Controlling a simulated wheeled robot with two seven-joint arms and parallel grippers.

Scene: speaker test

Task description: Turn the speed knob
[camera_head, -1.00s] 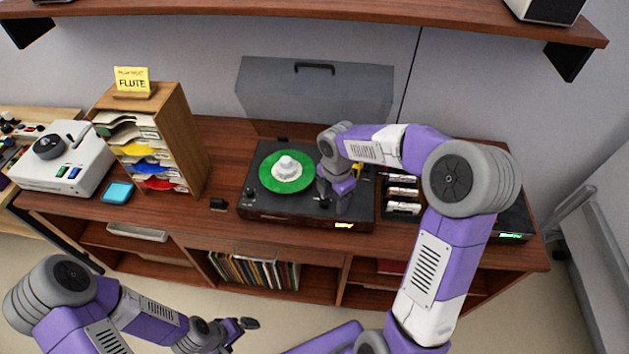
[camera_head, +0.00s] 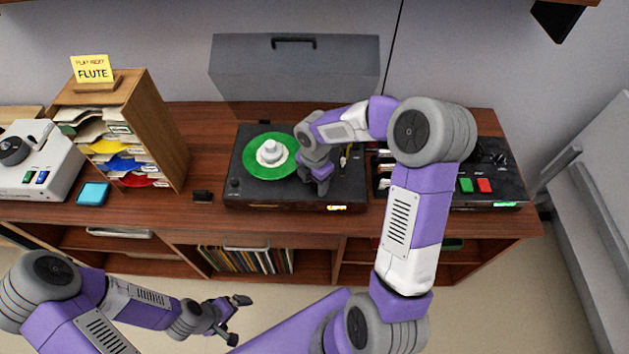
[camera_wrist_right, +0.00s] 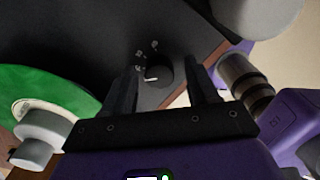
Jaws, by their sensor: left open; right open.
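The turntable (camera_head: 245,197) stands on the wooden cabinet, with a green record (camera_head: 256,168) on its platter. In the right wrist view, a small round black knob (camera_wrist_right: 157,74) with a white pointer line and small marks beside it sits near the deck's corner; I take it for the speed knob. My right gripper (camera_head: 322,186) is over the front right part of the deck and hides the knob in the head view. In the wrist view its open fingers (camera_wrist_right: 163,80) point toward the knob, one to each side; contact cannot be told. My left gripper (camera_head: 237,318) is open and empty in front of the cabinet.
A wooden sleeve rack (camera_head: 160,125) and a white device (camera_head: 38,165) are at left. A black box with green and red buttons (camera_head: 484,185) is at right.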

